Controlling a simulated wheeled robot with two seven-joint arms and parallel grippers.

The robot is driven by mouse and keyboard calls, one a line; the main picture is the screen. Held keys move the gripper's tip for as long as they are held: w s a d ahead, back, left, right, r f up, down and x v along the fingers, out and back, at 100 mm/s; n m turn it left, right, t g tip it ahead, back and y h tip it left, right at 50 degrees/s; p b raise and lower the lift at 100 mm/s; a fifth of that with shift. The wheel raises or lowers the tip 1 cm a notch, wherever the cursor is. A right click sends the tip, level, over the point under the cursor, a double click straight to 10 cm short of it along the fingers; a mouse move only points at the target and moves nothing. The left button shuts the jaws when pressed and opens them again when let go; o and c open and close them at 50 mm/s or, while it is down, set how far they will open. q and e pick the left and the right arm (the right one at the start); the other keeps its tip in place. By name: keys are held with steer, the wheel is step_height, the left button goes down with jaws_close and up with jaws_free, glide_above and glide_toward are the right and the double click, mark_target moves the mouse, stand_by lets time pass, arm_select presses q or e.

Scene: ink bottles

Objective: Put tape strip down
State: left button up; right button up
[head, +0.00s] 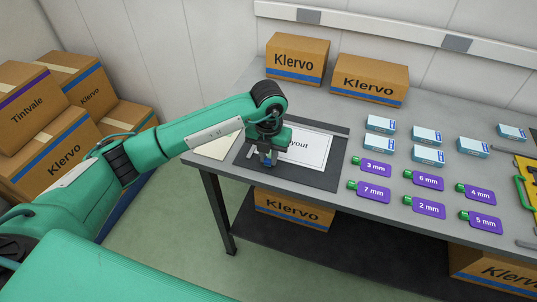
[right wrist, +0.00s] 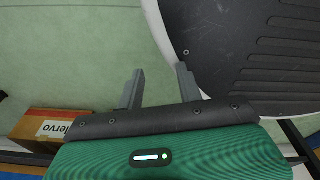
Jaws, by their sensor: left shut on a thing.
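My left gripper (head: 266,160) points down low over the left part of a dark mat (head: 318,178) on the grey table. It is shut on a small blue piece, taken to be the tape strip, which is mostly hidden by the fingers. I cannot tell whether the piece touches the mat. A white sheet (head: 306,148) reading "Layout", partly covered by my left arm, lies on the mat just right of the gripper. In the right wrist view my right gripper (right wrist: 160,88) is open and empty, above the floor beside a dark ribbed surface.
Several purple tags (head: 376,169) with millimetre sizes and several light-blue boxes (head: 380,124) lie right of the mat. Klervo cartons (head: 297,58) stand at the table's back. A yellow item (head: 527,175) is at the right edge. More cartons (head: 60,150) are stacked left.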

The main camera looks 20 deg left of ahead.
mark_target(268, 159)
arm_select(q)
steer(key=o, duration=0.7)
arm_select(e)
steer(key=shift+w+a+r, duration=0.1)
steer(key=shift+w+a, duration=0.1)
steer(key=shift+w, duration=0.15)
arm_select(q)
steer(key=shift+r, duration=0.45)
step_height(268, 159, up, 11)
steer(key=shift+r+b, duration=0.15)
steer(key=shift+b, duration=0.55)
arm_select(e)
steer(key=shift+w+d, duration=0.15)
steer(key=shift+w, duration=0.5)
